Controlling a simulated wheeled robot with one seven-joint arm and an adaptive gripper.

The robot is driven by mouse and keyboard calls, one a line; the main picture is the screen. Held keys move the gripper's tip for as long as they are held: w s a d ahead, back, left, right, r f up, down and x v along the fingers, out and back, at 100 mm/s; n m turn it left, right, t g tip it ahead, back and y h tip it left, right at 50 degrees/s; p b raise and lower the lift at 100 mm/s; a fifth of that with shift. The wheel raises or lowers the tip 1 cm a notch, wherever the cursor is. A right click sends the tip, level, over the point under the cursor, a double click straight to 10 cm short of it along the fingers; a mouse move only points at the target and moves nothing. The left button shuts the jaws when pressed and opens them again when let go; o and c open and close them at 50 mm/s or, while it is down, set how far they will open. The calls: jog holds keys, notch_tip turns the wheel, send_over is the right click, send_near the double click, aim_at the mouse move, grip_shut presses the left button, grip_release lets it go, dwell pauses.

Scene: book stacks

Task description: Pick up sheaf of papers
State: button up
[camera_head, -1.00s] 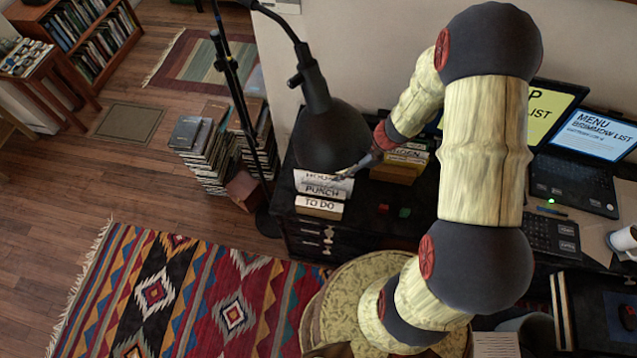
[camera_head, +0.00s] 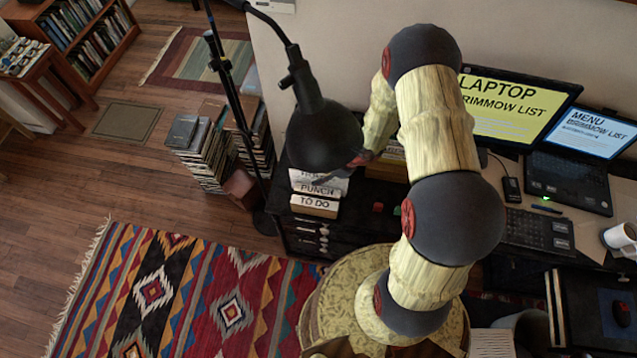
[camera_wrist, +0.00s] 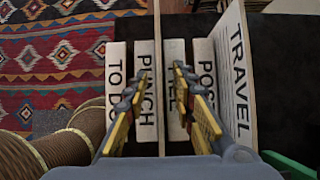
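Several upright sheaves of papers with white labelled faces stand in a row in the wrist view. In the head view the TO DO (camera_head: 314,204) and PUNCH (camera_head: 318,188) faces show at the black desk's left end. My gripper (camera_wrist: 161,72) is open. Its fingertips are apart over the row, one over PUNCH, the other by the EL label. Whether they touch the papers I cannot tell.
A black lamp (camera_head: 323,135) hangs close over the row, beside my gripper. Its stand (camera_head: 240,95) rises left of the desk. Book piles (camera_head: 203,150) stand on the floor. A laptop (camera_head: 515,105) and keyboard (camera_head: 527,228) occupy the desk's right side. A patterned rug (camera_head: 190,295) lies in front.

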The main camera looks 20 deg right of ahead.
jog(key=shift+c, duration=1.2)
jog(key=c, duration=0.4)
grip_shut()
